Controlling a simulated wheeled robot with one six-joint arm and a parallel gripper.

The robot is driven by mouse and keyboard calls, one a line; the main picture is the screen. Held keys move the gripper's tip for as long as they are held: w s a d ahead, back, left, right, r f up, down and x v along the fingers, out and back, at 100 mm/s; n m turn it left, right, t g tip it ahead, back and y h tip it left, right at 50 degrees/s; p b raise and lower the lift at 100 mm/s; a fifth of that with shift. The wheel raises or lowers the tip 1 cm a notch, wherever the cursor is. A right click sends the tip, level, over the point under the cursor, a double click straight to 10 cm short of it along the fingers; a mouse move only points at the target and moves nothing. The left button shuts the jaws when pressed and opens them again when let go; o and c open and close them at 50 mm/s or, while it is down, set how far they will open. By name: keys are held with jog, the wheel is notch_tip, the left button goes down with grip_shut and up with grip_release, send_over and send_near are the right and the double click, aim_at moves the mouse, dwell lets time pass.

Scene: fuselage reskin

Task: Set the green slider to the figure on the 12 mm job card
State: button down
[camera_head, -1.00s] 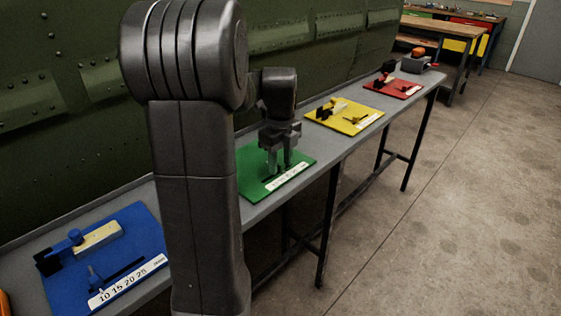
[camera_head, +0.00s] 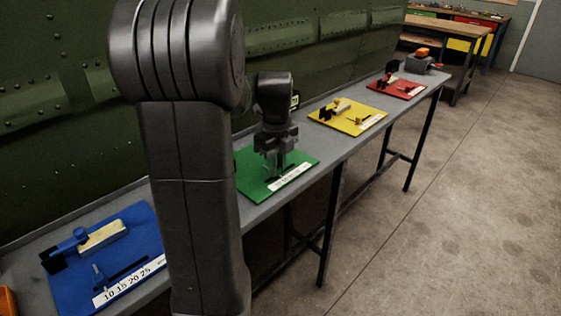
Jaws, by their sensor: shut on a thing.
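The green board (camera_head: 250,184) lies on the long grey bench, with a white number strip (camera_head: 291,177) along its front edge. Its figures are too small to read. My gripper (camera_head: 277,169) is down low over the board, just behind the strip. Its fingers are close together, shut on the green slider, which is mostly hidden between and behind them. A dark slot shows beside the fingers. I cannot make out a 12 mm job card; a small dark panel with a pale mark (camera_head: 295,101) stands behind my wrist, unreadable here.
A blue board (camera_head: 75,285) with its own slider and strip lies at the near left. A yellow board (camera_head: 373,114) and a red board (camera_head: 408,88) lie further right on the bench (camera_head: 335,153). The green riveted fuselage wall rises behind. Floor on the right is clear.

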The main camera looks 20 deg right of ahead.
jog(key=c, duration=1.3)
grip_release()
notch_tip(320, 180, up, 14)
jog(key=shift+f+p, duration=0.1)
jog(key=shift+p, duration=1.1)
notch_tip(320, 180, down, 14)
jog(key=shift+r+b, duration=0.1)
jog(key=shift+b, duration=1.15)
jog(key=shift+w+d, duration=0.15)
jog(key=shift+d, duration=0.25)
